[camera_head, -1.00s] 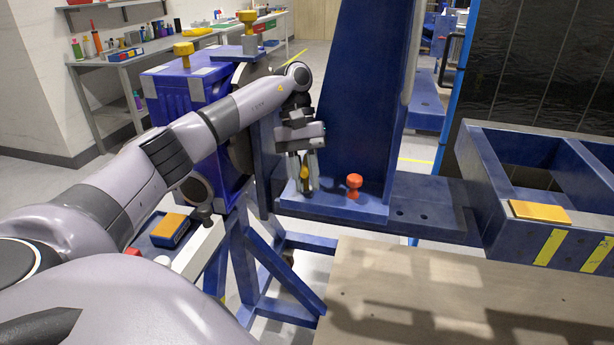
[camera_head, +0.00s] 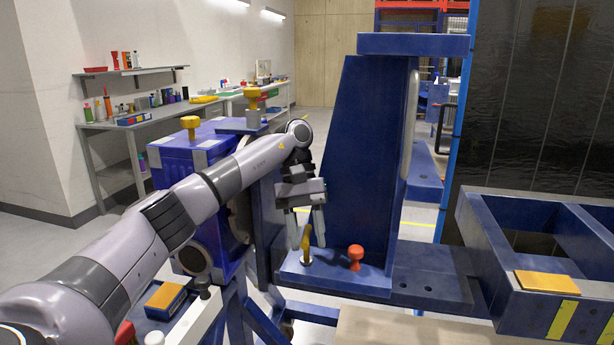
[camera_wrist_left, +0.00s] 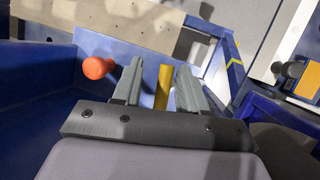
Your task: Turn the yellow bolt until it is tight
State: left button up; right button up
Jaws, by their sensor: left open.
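The yellow bolt (camera_head: 306,240) stands in a pale round seat on the blue base plate, left of a red knob (camera_head: 355,256). My left gripper (camera_head: 307,236) points down over it, open, with one finger on each side of the bolt's upper part. In the left wrist view the yellow bolt (camera_wrist_left: 163,86) shows between the two open fingers (camera_wrist_left: 160,68), with visible gaps beside it. The red knob appears orange there (camera_wrist_left: 97,68). My right gripper is not in view.
A tall blue upright (camera_head: 365,150) stands just behind the bolt. A blue box (camera_head: 185,160) with a yellow knob (camera_head: 190,122) on top is at left. A wooden tabletop (camera_head: 400,330) lies in front, and a blue frame (camera_head: 535,250) stands at right.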

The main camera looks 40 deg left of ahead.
aim_at(307, 239)
pick_arm(q)
notch_tip(307, 239, up, 17)
jog(key=p, duration=0.7)
jog(key=shift+f+p, duration=0.15)
jog(key=shift+p, duration=0.15)
